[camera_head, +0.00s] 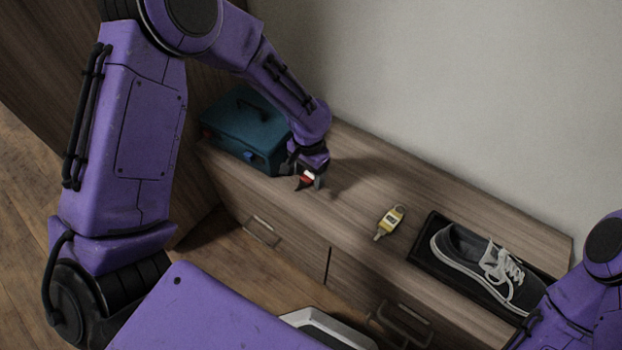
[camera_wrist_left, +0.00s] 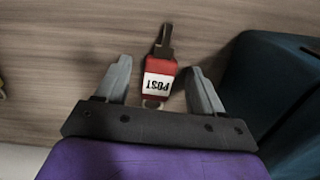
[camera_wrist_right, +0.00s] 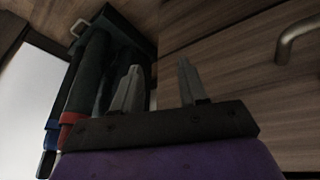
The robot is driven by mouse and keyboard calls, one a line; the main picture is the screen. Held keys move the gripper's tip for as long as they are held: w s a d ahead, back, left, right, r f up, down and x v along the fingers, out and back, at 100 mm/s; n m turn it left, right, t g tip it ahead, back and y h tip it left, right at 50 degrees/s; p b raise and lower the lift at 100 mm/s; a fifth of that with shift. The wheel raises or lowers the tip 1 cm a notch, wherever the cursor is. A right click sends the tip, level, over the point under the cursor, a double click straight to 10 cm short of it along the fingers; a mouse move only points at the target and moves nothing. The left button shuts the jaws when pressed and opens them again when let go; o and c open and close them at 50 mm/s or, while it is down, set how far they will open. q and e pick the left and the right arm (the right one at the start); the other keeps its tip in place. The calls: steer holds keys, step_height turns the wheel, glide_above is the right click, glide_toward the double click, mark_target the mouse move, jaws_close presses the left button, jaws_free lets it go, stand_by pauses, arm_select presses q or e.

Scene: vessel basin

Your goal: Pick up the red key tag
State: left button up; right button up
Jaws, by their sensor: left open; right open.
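The red key tag (camera_wrist_left: 158,78) lies on the wooden cabinet top, with a white label reading POST and a dark key at its far end. In the head view the red key tag (camera_head: 307,177) shows partly, under my left gripper (camera_head: 308,182). In the left wrist view my left gripper (camera_wrist_left: 160,82) is open, with one finger on each side of the tag and gaps between them. I cannot tell how high the fingers are above the top. My right gripper (camera_wrist_right: 158,85) is open and empty, low in front of the drawers.
A teal box (camera_head: 243,128) stands close beside my left gripper. A yellow key tag (camera_head: 390,221) lies to the right, then a grey shoe (camera_head: 482,262) on a black tray (camera_head: 424,250). The wall runs behind. A drawer handle (camera_wrist_right: 296,36) shows near my right gripper.

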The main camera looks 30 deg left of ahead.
arm_select(q)
steer(key=c, duration=1.1)
steer(key=shift+r, duration=0.15)
